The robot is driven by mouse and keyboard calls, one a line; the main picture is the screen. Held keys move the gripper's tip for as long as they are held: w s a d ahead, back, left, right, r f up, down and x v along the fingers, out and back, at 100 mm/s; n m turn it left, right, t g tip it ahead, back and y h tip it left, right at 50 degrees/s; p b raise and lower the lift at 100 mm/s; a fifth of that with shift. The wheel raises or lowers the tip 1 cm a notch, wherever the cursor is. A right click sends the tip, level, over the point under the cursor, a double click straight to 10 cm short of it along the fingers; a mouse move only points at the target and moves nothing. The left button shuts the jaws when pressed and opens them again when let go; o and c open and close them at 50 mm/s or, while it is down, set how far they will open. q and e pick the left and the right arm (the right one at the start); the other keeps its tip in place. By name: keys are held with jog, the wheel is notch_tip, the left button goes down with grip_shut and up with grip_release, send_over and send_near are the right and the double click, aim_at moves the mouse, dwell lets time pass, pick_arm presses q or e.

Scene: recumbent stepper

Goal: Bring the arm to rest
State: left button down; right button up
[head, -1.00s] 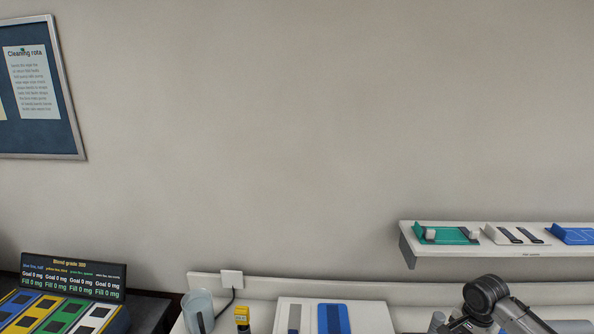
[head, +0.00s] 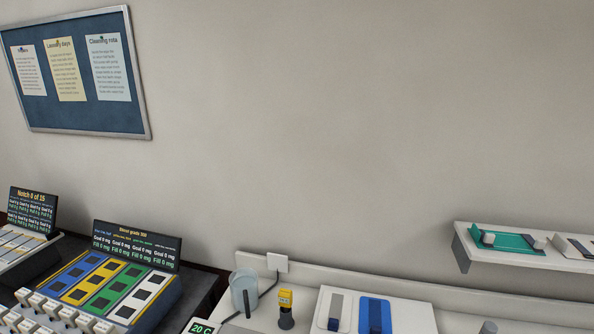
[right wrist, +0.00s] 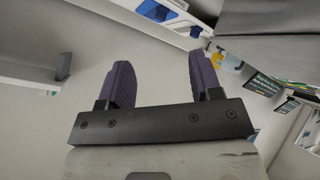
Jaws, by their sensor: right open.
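My right gripper (right wrist: 160,82) shows in the right wrist view. Its two purple-padded fingers stand wide apart with nothing between them, and a pale, plain surface lies beyond. Neither of my grippers nor my arms shows in the head view now. My left gripper is not in any current frame.
In the head view, a white counter (head: 455,320) holds a clear beaker (head: 243,290), a yellow-topped item (head: 286,308) and a blue panel (head: 375,316). A wall shelf (head: 530,257) is at right. A coloured-lane unit (head: 110,285) stands at left. A noticeboard (head: 90,118) hangs above.

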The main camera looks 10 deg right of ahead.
jog(key=s+a+f+m+g+y+p, duration=0.1)
jog(key=s+a+f+g, duration=0.2)
jog(key=s+f, duration=0.6)
jog(key=s+a+f+m+g+y, duration=0.1)
jog(key=s+a+f+g, duration=0.4)
jog(key=s, duration=0.8)
notch_tip(320, 180, up, 25)
jog(key=d+t+p, duration=0.1)
jog(key=p, duration=2.4)
jog(key=shift+w+f+t, duration=0.15)
jog(key=shift+w+t, duration=0.1)
jog(key=shift+t, duration=0.15)
